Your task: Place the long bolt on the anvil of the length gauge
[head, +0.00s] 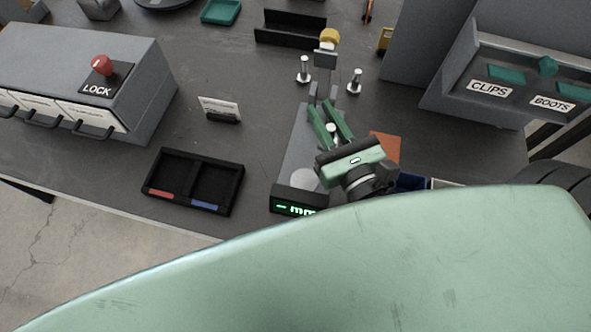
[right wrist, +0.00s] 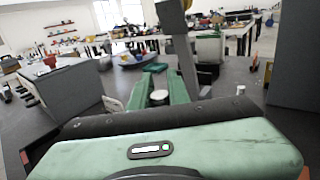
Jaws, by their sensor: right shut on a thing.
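The length gauge has a long grey base (head: 297,140), an upright post with a yellow knob (head: 329,37) at its far end, and a display (head: 296,206) reading dashes and "mm". A pale round disc (head: 305,179) lies on its near part. My right gripper (head: 331,117), with green fingers, is shut on a bolt whose pale round head (head: 331,128) shows between them; the head also shows in the right wrist view (right wrist: 158,97). The bolt's shank and lower end are hidden, so I cannot tell its length or whether it touches the gauge. My left gripper is out of view.
Two bolts stand head up on the table, one left (head: 304,70) and one right (head: 355,82) of the post. A black two-compartment tray (head: 237,186) with red and blue marks lies left. A grey LOCK cabinet (head: 150,85), a small card (head: 219,107) and a CLIPS/BOOTS unit (head: 455,75) stand around.

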